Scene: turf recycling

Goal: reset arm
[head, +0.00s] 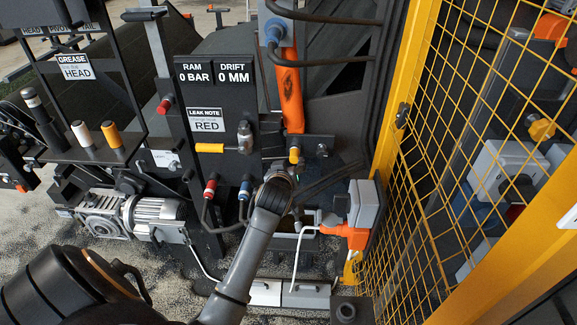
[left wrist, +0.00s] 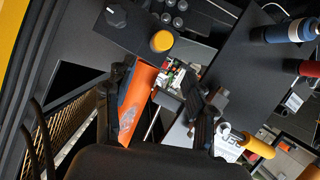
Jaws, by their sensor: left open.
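My left arm reaches up from the lower left in the head view. Its gripper (head: 281,172) is at the foot of the orange cylinder (head: 289,92), right of the black panel (head: 220,100), and is mostly hidden by my own wrist. In the left wrist view the left gripper (left wrist: 158,82) has its dark fingers spread apart with nothing held between them. The orange cylinder (left wrist: 138,100) shows behind the gap, close to the left finger. I cannot tell whether they touch. My right gripper is not in view.
The panel has a yellow-handled valve (head: 210,148) and red (head: 210,187) and blue (head: 245,188) hose couplings. An orange and grey box (head: 360,210) stands right of the wrist. A yellow mesh guard (head: 430,150) bounds the right. A motor (head: 150,212) lies at left.

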